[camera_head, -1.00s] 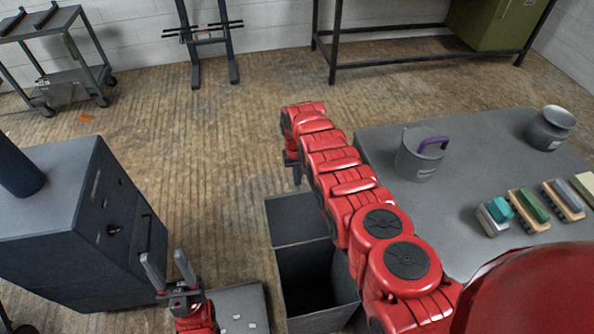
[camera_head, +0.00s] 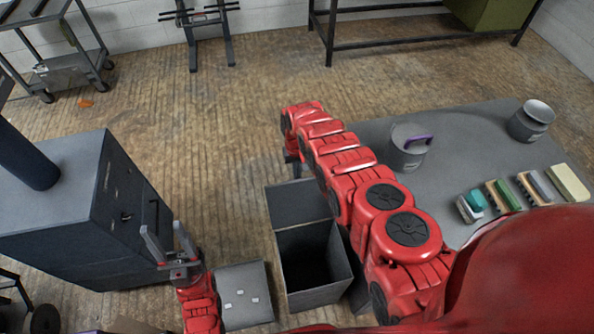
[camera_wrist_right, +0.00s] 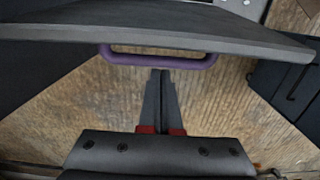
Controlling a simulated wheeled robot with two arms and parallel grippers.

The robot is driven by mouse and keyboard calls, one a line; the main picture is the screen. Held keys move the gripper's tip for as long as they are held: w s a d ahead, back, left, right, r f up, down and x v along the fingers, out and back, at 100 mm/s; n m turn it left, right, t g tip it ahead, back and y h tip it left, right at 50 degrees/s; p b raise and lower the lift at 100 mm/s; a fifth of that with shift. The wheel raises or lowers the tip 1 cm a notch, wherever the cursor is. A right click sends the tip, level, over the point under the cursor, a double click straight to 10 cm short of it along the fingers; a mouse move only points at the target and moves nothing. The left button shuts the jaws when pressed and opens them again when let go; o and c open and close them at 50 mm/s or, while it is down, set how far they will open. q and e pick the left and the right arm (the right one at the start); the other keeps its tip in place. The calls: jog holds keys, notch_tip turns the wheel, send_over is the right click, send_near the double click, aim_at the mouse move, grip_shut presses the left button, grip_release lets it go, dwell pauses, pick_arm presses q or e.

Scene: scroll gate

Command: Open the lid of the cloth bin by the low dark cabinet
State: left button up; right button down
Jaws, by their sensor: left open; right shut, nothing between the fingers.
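The cloth bin (camera_head: 312,294) is a dark grey box right of the low dark cabinet (camera_head: 75,215). Its mouth is open and the dark inside shows. Its lid (camera_head: 295,204) is swung back at the far side of the mouth. In the right wrist view the lid (camera_wrist_right: 170,27) shows as a grey slab with a purple handle (camera_wrist_right: 158,59). My right gripper (camera_wrist_right: 161,73) is shut and empty, close to the handle; contact cannot be told. My left gripper (camera_head: 164,230) is open and empty, between cabinet and bin.
A grey table (camera_head: 440,160) at right holds a grey pot with a purple handle (camera_head: 408,148), a jar (camera_head: 531,121) and several brushes. A grey panel with white patches (camera_head: 244,292) is left of the bin. The floor beyond the bin is clear.

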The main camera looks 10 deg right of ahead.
aim_at(300, 181)
jog(key=shift+t, duration=0.6)
jog(key=s+p, duration=0.1)
jog(key=p, duration=0.3)
jog(key=s+r+p, duration=0.1)
jog(key=s+p, duration=0.1)
jog(key=p, duration=0.3)
jog(key=s+r+p, duration=0.1)
jog(key=p, duration=0.3)
jog(key=shift+s, duration=0.3)
jog(key=shift+f, duration=0.15)
jog(key=shift+w, duration=0.1)
